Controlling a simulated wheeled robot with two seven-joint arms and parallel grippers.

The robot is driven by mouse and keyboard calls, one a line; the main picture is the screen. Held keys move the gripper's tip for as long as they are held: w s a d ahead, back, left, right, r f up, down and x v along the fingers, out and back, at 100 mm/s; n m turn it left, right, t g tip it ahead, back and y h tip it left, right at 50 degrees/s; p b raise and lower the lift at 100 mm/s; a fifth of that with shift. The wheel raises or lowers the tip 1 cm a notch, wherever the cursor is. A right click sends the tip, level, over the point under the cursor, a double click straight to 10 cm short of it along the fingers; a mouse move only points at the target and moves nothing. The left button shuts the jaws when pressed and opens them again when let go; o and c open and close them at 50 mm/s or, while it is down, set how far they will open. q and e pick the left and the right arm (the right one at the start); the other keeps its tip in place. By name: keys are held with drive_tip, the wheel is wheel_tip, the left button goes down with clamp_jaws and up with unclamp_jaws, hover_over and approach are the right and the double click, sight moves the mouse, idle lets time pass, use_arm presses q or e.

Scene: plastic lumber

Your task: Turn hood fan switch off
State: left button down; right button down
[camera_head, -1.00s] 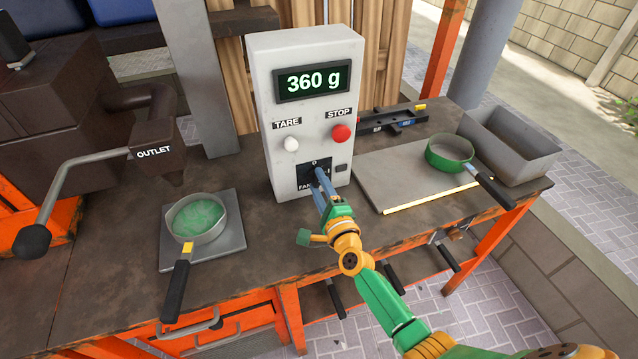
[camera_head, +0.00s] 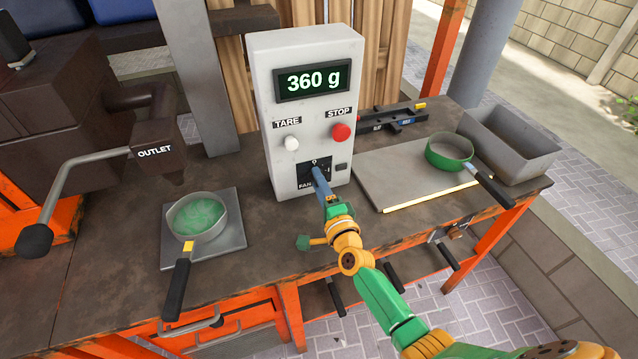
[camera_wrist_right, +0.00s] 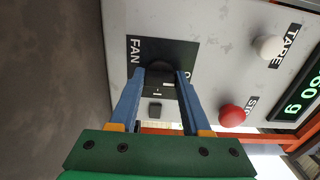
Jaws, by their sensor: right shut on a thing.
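The fan switch is a black rotary knob (camera_wrist_right: 160,80) on a black plate (camera_wrist_right: 140,48) marked FAN in the right wrist view. The plate sits low on the front of a white control box (camera_head: 358,75) in the head view. My right gripper (camera_head: 318,176) reaches the plate from the front. Its two blue fingers (camera_wrist_right: 160,76) are shut on the knob, one on each side. The fingers hide much of the knob and its marks in the head view. My left gripper is not in view.
Above the switch are a white TARE button (camera_head: 291,143), a red STOP button (camera_head: 341,132) and a display (camera_head: 312,81) reading 360 g. A pan of green material (camera_head: 198,215) stands left; a green-rimmed pan (camera_head: 449,153) and grey bin (camera_head: 510,143) stand right.

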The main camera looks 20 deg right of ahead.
drive_tip(key=shift+r, duration=0.1)
drive_tip(key=c, duration=0.7)
unclamp_jaws()
drive_tip(key=o, duration=0.3)
drive_tip(key=shift+w, duration=0.1)
drive_tip(key=shift+o, duration=0.2)
drive_tip(key=s, duration=0.7)
drive_tip(key=shift+s+d+p, duration=0.15)
drive_tip(key=shift+d+p, duration=0.05)
drive_tip(key=shift+p, duration=0.15)
